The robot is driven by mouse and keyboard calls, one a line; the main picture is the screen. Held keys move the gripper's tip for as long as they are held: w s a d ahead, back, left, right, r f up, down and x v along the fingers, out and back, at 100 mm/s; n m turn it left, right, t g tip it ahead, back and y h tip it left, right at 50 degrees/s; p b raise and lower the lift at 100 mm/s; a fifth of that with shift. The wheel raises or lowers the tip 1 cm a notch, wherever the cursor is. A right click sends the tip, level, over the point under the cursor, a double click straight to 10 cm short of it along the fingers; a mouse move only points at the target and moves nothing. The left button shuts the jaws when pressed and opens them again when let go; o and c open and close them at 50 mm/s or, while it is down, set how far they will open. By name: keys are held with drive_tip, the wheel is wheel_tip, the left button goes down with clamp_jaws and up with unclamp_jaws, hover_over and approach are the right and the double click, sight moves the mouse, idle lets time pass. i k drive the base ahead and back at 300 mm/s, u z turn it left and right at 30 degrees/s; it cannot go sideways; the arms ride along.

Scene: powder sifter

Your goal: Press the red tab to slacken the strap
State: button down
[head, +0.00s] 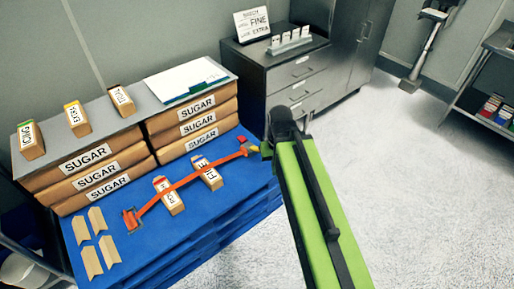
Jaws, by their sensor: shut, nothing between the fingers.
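An orange strap (188,180) runs across the blue pallet (235,205) and over two small labelled boxes, one at the left (168,195) and one at the right (208,174). Its right end has a buckle with a small red tab (241,140) and a yellow part beside it. Its left end has an orange fitting (131,220). My gripper (266,149), at the end of my green arm, is small and partly hidden by the arm. It is shut and empty, just right of the buckle. I cannot tell whether it touches the buckle.
Stacked sugar bags (85,165) carry a grey board (130,95) with several small boxes and a clipboard (187,79). Tan corner pieces (92,255) lie on the pallet's left. A grey drawer cabinet (300,75) stands behind. Pale floor (420,180) at right is clear.

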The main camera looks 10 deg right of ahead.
sight(242, 139)
drive_tip(key=k, duration=0.65)
drive_tip(key=u, duration=0.55)
drive_tip(key=i, duration=1.7)
drive_tip(key=z, duration=0.3)
